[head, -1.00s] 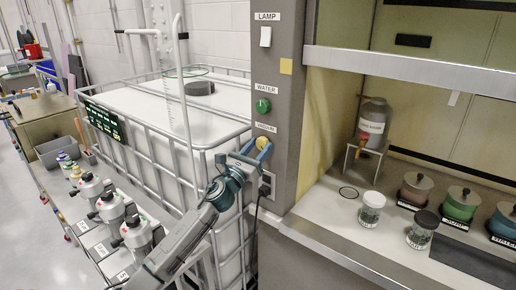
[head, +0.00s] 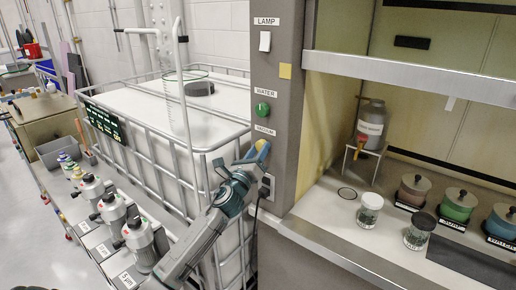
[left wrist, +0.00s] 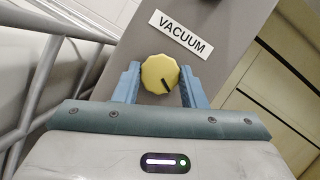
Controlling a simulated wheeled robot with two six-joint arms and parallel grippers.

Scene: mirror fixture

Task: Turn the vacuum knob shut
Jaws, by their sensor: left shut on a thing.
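The yellow vacuum knob (left wrist: 160,73) has a black pointer mark that points to the lower right in the left wrist view. It sits on the grey panel under the VACUUM label (left wrist: 181,32), which looks tilted in that view. My left gripper (left wrist: 158,88) is shut on the knob, one blue finger on each side. In the head view my left gripper (head: 257,153) is at the panel below the VACUUM label (head: 265,130) and hides most of the knob. My right gripper is not in view.
Above the knob are the green water knob (head: 262,109) and the lamp switch (head: 265,41). A socket (head: 268,184) lies just below. A caged white tank (head: 150,105) stands left of the panel. The hood bench (head: 335,225) with jars is at the right.

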